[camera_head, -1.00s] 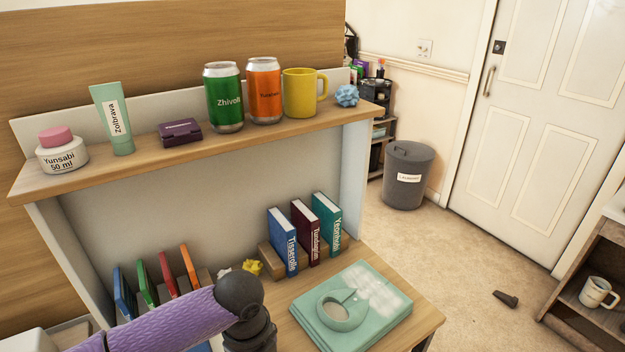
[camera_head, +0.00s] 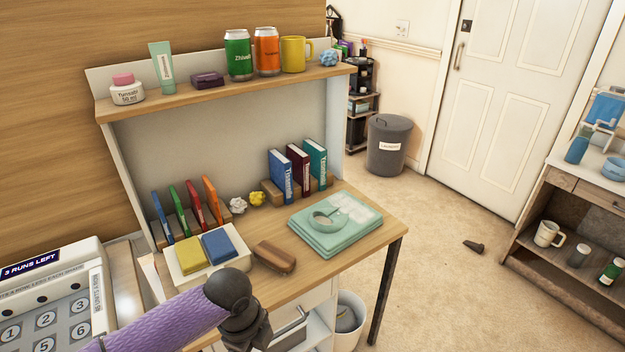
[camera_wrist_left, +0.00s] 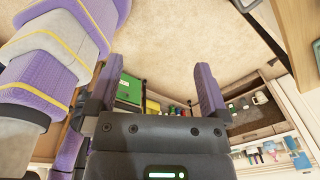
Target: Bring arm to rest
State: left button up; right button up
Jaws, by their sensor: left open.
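My left arm (camera_head: 165,322) comes in at the lower left of the head view, in purple covering with a black joint (camera_head: 236,300). This joint is in front of the desk's near edge. My left gripper (camera_wrist_left: 157,75) shows in the left wrist view with its two purple fingers spread wide apart and nothing between them. Beige floor (camera_wrist_left: 175,40) lies beyond the fingers. The gripper's fingers cannot be made out in the head view. My right gripper is in neither view.
The desk (camera_head: 375,240) holds a teal box (camera_head: 335,235), books, a brown brush (camera_head: 275,257) and a tray with sponges. A shelf (camera_head: 215,91) above carries cans and a mug. A keypad device (camera_head: 50,295) stands at left. Open floor (camera_head: 440,290) lies right.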

pick_arm(q)
jog(key=s+a+f+n+t, duration=0.1)
jog(key=s+a+f+n, duration=0.15)
jog(key=f+n, duration=0.5)
jog(key=s+a+f+n+t, duration=0.1)
jog(key=s+f+n, duration=0.3)
jog(key=f, duration=0.6)
jog(key=s+a+f+n, duration=0.1)
jog(key=s+f+n, duration=0.1)
jog(key=s, duration=0.7)
jog(key=s+a+f+n+g, duration=0.1)
jog(key=s+a+f+n, duration=0.1)
jog(key=s, duration=0.8)
jog(key=s+a+f+n+g+y, duration=0.1)
jog(key=s+f+n, duration=0.3)
jog(key=s, duration=0.5)
jog(key=shift+s+a+f, duration=0.25)
jog(key=shift+f, duration=0.7)
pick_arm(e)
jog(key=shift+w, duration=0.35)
